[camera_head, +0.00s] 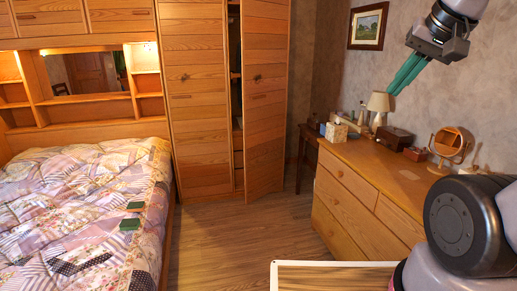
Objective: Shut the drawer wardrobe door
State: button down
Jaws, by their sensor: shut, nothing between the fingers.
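The wardrobe stands at the back, with two tall wooden doors. Its left door (195,110) looks shut. Its right door (264,105) is ajar, swung out toward me, with a dark gap along its left edge. Through the gap, inner shelves or drawers (237,145) show in part. My gripper (396,88), with green fingers, is raised at the upper right, above the dresser in the picture. It is shut and empty, and well apart from the wardrobe door.
A bed (80,205) with a patchwork quilt fills the left. A wooden dresser (350,210) bearing a lamp (378,103), boxes and a round mirror (447,142) stands on the right. The wooden floor (220,235) between them is clear.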

aim_at(266, 24)
jog(key=i+j+u, duration=0.1)
jog(key=i+u, duration=0.2)
jog(key=i, duration=0.25)
jog(key=i+u, duration=0.25)
jog(key=i, duration=0.3)
jog(key=i+j, duration=0.15)
jog(key=i, duration=0.85)
jog(key=i+j, duration=0.1)
jog(key=i, duration=0.85)
jog(key=i+j, duration=0.2)
jog(key=i, duration=0.15)
